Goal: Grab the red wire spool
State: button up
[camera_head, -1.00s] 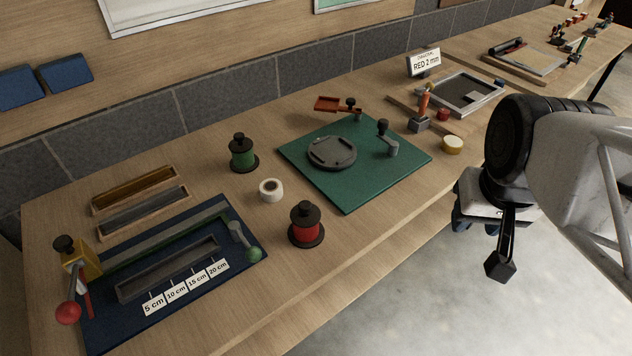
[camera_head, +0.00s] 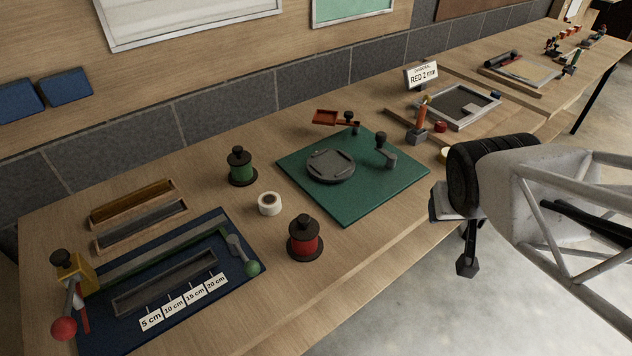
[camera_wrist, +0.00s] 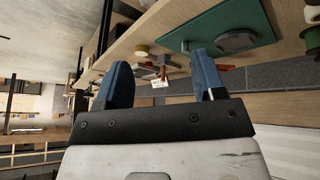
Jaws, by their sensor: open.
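The red wire spool (camera_head: 305,238) stands upright on the wooden workbench, near its front edge, between the blue cutting mat and the green mat. It has dark round flanges and a dark knob on top. I cannot make it out in the wrist view. My gripper (camera_head: 452,205) is at the right of the head view, past the bench's front edge and well to the right of the spool. In the wrist view its two blue fingers (camera_wrist: 160,85) are spread apart with nothing between them.
A green spool (camera_head: 241,167) and a white tape roll (camera_head: 269,204) stand behind the red spool. A green mat (camera_head: 350,210) with a round dark turntable (camera_head: 330,166) lies to its right. A blue mat (camera_head: 213,312) with a cutting jig lies to its left.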

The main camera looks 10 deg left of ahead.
jog(key=w+a+f+n+t+y, duration=0.2)
jog(key=w+a+f+n+t, duration=0.15)
jog(key=w+a, duration=0.2)
jog(key=n+g+y, duration=0.2)
jog(key=n+y, duration=0.5)
jog(key=y, duration=0.4)
send_near(299, 217)
jog(key=shift+w+a+f+m+t, duration=0.15)
jog(key=shift+w+a+f, duration=0.2)
jog(key=shift+a+f, duration=0.2)
jog(key=shift+w+a+f+m+t, duration=0.1)
jog(key=shift+w+a+f, duration=0.35)
jog(key=shift+a, duration=0.2)
jog(key=shift+x, duration=1.3)
jog(key=shift+a, duration=0.1)
jog(key=shift+x, duration=2.5)
jog(key=shift+w, duration=0.15)
